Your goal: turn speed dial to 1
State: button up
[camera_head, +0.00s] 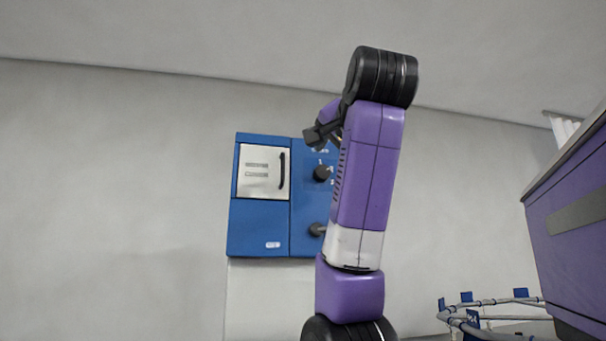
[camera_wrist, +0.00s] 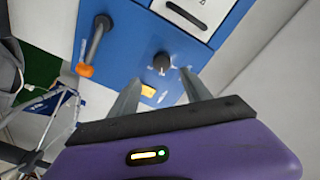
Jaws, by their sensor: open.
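The speed dial (camera_head: 321,173) is a round black knob on the blue control box (camera_head: 258,225), with small white marks around it. In the wrist view the dial (camera_wrist: 162,62) lies just beyond the fingertips, roughly between their lines. My gripper (camera_head: 322,133) appears above the dial in the head view, partly behind my arm. In the wrist view my gripper (camera_wrist: 161,76) is open, its two grey fingers apart and holding nothing. Whether the fingers touch the dial, and which mark it points to, I cannot tell.
A silver door (camera_head: 263,171) with a black handle (camera_head: 282,170) is on the box's left. A black lever (camera_head: 317,230) sits below the dial; its orange tip (camera_wrist: 85,70) shows in the wrist view. A purple cabinet (camera_head: 570,225) and a hose-like rail (camera_head: 490,302) stand right.

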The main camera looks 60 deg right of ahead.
aim_at(323, 172)
jog(key=p+x, duration=0.4)
jog(key=x, duration=0.4)
jog(key=shift+w, duration=0.25)
grip_shut()
